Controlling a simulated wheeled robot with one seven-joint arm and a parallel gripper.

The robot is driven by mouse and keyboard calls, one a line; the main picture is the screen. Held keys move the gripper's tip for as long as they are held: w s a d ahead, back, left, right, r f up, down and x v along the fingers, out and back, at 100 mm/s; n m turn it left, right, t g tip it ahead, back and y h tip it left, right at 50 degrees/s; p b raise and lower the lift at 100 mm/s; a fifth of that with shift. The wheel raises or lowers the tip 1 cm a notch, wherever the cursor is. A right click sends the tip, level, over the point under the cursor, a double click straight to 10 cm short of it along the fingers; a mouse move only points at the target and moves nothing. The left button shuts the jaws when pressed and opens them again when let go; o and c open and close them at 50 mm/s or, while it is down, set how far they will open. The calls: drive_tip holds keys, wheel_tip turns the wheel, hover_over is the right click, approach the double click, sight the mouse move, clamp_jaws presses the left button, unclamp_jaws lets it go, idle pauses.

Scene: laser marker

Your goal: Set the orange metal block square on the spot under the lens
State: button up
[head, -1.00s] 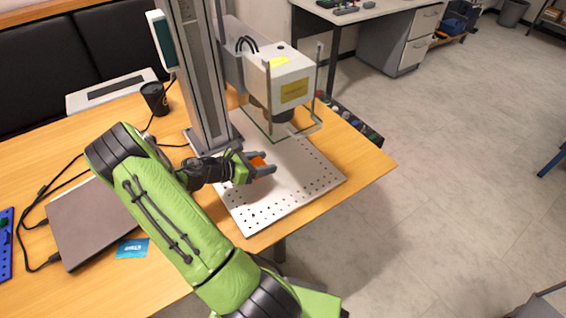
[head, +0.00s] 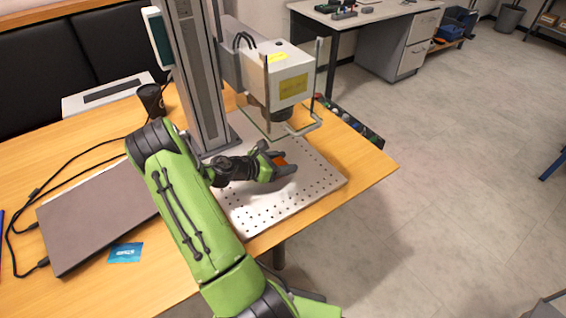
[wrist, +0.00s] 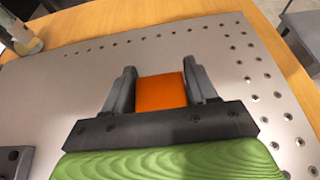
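The orange metal block (head: 280,161) is between the fingers of my gripper (head: 281,162), over the perforated plate (head: 262,209) and roughly below the lens (head: 277,114). The block looks square to the fingers. Whether its underside touches the plate cannot be told. No mark for the spot shows clearly in either view; the fingers hide part of the plate.
The white laser head (head: 280,75) hangs from a column (head: 197,80) behind my gripper. A clear guard (head: 308,124) hangs beside the lens. A laptop (head: 95,215) and a black cup (head: 151,99) are to the left. The plate's front right part is clear.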

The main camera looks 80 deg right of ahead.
drive_tip(key=o, duration=0.3)
drive_tip(key=shift+o, duration=0.2)
drive_tip(key=shift+r, duration=0.15)
